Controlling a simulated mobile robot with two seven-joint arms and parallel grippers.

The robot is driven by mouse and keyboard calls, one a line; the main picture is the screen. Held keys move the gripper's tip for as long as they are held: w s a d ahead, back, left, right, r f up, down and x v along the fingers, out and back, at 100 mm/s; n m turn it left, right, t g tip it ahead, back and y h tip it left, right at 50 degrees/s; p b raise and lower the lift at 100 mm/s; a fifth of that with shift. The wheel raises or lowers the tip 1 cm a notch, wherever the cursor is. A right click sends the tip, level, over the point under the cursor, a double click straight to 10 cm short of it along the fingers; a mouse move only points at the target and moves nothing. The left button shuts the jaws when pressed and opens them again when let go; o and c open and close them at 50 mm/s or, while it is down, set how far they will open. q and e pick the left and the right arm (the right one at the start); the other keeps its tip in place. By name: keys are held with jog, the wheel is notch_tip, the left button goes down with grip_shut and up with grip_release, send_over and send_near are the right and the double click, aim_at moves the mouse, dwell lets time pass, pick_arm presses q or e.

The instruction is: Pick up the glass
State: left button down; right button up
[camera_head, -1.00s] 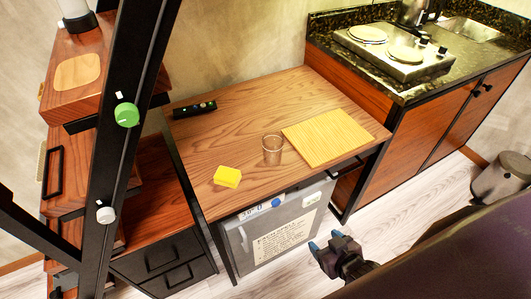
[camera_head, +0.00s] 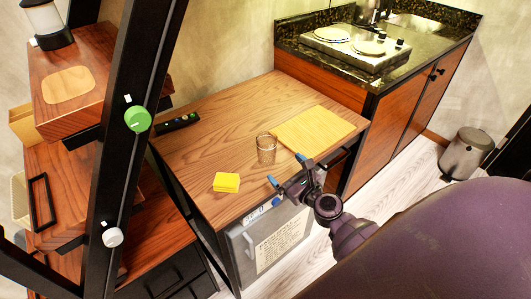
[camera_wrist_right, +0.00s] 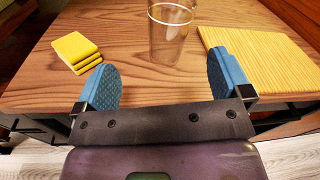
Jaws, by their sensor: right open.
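The clear glass (camera_head: 266,149) stands upright on the wooden table (camera_head: 215,135), left of the cutting board. In the right wrist view the glass (camera_wrist_right: 171,32) is ahead of the fingers, roughly in line with the gap between them. My right gripper (camera_head: 287,170) is open and empty at the table's front edge, in front of the glass and apart from it. Its blue finger pads (camera_wrist_right: 162,80) are spread wide. My left gripper is not in view.
A yellow sponge-like stack (camera_head: 227,182) lies left of the glass; it also shows in the wrist view (camera_wrist_right: 76,51). A wooden board (camera_head: 315,130) lies right of it. A dark remote (camera_head: 178,123) is at the back left. A black ladder-like frame (camera_head: 120,150) stands at left.

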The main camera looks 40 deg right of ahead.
aim_at(274, 146)
jog(key=w+m, duration=0.1)
jog(key=w, duration=0.1)
jog(key=w+d+m, duration=0.1)
jog(key=w, duration=0.1)
jog(key=w+d+r+m, duration=0.1)
jog(key=w+m, duration=0.1)
jog(key=w, duration=0.1)
jog(key=shift+w+h, duration=0.1)
jog(key=shift+h, duration=0.2)
jog(key=shift+w+a+r, duration=0.1)
jog(key=shift+w, duration=1.2)
jog(key=shift+w+a+r, duration=0.1)
jog(key=shift+w, duration=1.2)
jog(key=c, duration=1.4)
jog(key=shift+r, duration=0.1)
